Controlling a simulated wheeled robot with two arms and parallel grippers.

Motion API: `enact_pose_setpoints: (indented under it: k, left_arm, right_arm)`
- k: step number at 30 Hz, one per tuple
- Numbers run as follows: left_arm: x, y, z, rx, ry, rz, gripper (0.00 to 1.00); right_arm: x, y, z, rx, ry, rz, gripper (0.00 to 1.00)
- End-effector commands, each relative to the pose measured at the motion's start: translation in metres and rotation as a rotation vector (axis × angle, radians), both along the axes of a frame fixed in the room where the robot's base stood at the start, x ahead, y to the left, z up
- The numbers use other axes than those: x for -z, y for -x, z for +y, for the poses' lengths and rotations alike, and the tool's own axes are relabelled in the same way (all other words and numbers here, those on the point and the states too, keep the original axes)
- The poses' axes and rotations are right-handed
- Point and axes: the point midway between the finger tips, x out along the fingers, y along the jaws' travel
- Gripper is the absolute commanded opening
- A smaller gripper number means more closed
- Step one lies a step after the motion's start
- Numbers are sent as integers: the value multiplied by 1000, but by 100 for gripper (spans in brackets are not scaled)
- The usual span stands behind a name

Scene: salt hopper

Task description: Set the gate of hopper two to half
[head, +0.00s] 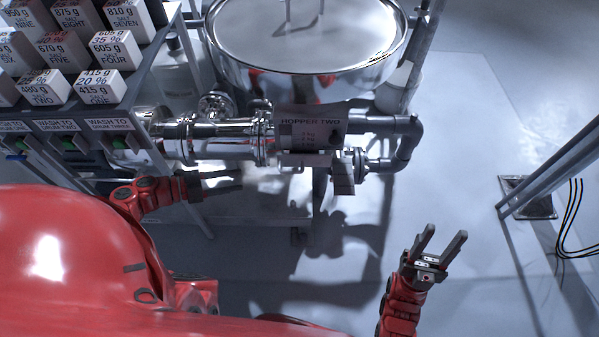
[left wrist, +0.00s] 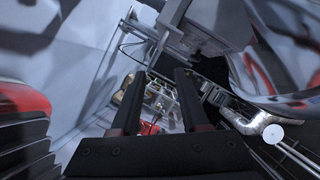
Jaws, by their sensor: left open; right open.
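Hopper two (head: 300,40) is the large round steel vessel at the top middle of the head view. Its dark sign (head: 311,123) reads HOPPER TWO, with smaller lettering too small to read surely. My right gripper (head: 443,240) is open and empty over the floor at lower right.
A rack of labelled salt blocks (head: 75,50) stands at upper left, with WASH TO switches (head: 75,142) along its front. Shiny steel pipes (head: 215,138) run left of the sign, and a grey pipe elbow (head: 408,135) bends at its right.

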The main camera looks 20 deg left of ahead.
Motion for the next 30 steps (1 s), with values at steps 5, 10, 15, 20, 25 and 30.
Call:
enact_pose_setpoints:
  k: [5, 10, 15, 20, 25, 30]
  left_arm:
    - [4, -11, -15, -2, -2, 5, 45]
    - [11, -32, -47, 2, -1, 1, 45]
    - [20, -56, -81, 3, 1, 0, 45]
    - [27, -76, -108, 1, 0, -1, 45]
    - [33, -90, -128, 0, 1, 1, 45]
    - [36, -96, -136, -2, -1, 3, 45]
  right_arm:
    - [-3, 0, 0, 0, 0, 0, 49]
    - [-4, 0, 0, 0, 0, 0, 49]
    - [-3, 0, 0, 0, 0, 0, 49]
    - [-2, 0, 0, 0, 0, 0, 49]
    - [-1, 0, 0, 0, 0, 0, 49]
    - [-1, 0, 0, 0, 0, 0, 49]
